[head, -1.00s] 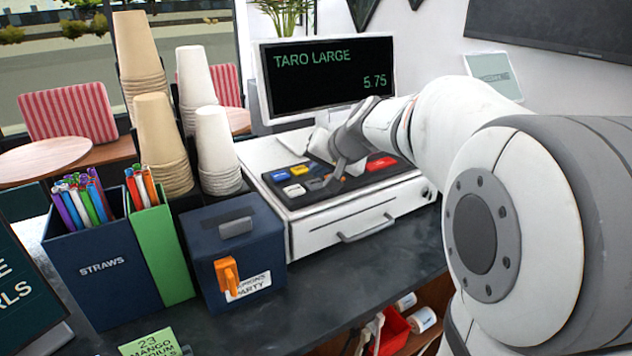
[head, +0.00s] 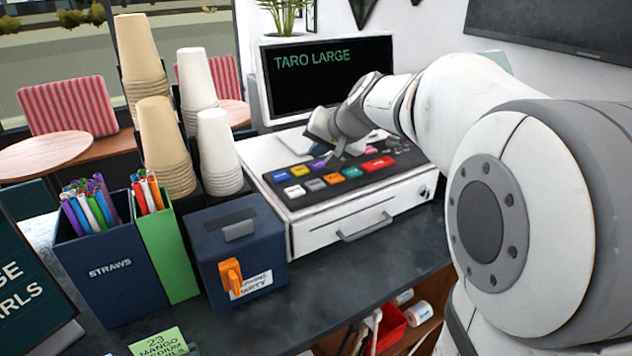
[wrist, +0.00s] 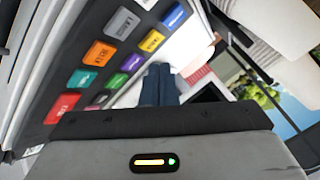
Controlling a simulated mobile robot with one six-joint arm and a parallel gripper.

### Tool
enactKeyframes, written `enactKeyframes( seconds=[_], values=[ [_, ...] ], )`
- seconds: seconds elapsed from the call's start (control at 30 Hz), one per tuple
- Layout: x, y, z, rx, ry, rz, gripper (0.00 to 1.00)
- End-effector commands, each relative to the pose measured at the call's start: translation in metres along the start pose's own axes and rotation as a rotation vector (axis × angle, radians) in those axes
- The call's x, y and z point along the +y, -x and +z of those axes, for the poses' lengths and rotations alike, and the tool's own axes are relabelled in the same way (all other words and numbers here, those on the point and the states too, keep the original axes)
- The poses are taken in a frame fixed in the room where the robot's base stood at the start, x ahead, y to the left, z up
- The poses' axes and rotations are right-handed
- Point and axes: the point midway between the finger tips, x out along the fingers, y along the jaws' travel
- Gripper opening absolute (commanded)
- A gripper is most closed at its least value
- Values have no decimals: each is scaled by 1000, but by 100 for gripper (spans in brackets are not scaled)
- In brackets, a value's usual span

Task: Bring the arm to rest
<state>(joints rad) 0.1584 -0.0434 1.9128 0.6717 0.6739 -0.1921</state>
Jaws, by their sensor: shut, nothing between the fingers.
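My gripper (head: 335,150) is shut and empty, held just above the coloured keys of the cash register (head: 340,226). In the wrist view my gripper's closed fingers (wrist: 159,85) point past the register's keypad (wrist: 112,62) and its white top. I cannot tell in the head view whether the fingertips touch the keys. The screen (head: 320,75) behind the register reads "TARO LARGE", and my arm covers its lower right part.
Stacked cups (head: 219,150) stand left of the register.

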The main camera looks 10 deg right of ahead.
Motion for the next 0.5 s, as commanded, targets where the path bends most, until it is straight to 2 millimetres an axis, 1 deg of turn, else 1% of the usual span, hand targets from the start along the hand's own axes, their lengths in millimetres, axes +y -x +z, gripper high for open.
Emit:
enactKeyframes(
  seconds=[0.37,0.4,0.47,0.5],
  values=[
    [0,0,0,0,0,0,0],
    [0,0,2,-3,3,2,0],
    [3,7,27,-41,36,27,0],
    [6,12,47,-74,63,50,0]
  ],
)
